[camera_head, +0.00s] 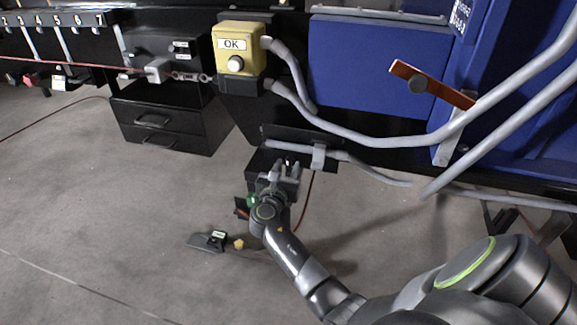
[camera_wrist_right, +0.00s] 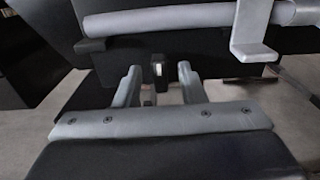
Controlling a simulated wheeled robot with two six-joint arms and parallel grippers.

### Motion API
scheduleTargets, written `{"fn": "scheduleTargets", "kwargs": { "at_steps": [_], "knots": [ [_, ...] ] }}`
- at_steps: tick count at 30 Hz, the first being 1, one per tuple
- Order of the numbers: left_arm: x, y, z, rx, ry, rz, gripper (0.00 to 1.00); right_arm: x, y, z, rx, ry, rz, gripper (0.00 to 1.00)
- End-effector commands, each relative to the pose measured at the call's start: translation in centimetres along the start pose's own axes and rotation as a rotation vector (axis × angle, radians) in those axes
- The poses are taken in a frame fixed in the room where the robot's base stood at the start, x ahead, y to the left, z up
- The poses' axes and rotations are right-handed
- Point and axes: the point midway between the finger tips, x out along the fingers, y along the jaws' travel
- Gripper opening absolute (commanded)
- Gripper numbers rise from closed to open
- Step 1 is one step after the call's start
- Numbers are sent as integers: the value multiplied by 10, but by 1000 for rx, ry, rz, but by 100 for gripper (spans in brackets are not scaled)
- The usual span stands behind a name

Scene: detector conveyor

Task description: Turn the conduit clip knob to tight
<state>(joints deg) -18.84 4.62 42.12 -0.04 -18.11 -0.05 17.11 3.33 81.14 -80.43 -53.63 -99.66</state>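In the right wrist view a small dark knob (camera_wrist_right: 158,67) with a white mark faces me, below the grey conduit (camera_wrist_right: 165,20). A grey clip bracket (camera_wrist_right: 256,32) hangs over the conduit to its right; it also shows in the head view (camera_head: 319,155). My right gripper (camera_wrist_right: 159,72) is open, with its two fingers apart on either side of the knob; I cannot tell if they touch it. In the head view my right gripper (camera_head: 286,166) is just below the conduit, left of the clip bracket, and largely hides the knob. My left gripper is not in view.
A yellow OK button box (camera_head: 238,48) and bent grey conduits (camera_head: 400,140) are above. An orange lever (camera_head: 432,85) is on the blue cabinet (camera_head: 360,65). A black pedal (camera_head: 207,242) lies on the floor. The floor at left is mostly clear.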

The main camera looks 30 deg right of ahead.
Motion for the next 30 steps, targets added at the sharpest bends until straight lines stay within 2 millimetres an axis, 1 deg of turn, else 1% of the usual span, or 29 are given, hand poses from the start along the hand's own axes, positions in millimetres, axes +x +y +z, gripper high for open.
{"fn": "scheduleTargets", "kwargs": {
  "at_steps": [4, 12, 23, 27, 30],
  "knots": [
    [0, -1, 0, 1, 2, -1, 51, 0, 0, 0, 1, 0, 0, 36],
    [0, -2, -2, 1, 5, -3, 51, 0, 0, 0, 1, 0, 0, 1],
    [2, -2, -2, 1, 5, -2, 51, 0, 0, 0, 34, 0, 0, 0],
    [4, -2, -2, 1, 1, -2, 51, 0, 0, -1, 96, -1, 0, 0],
    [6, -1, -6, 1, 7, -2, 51, 0, -1, -1, 163, -2, 0, 0]
  ]
}}
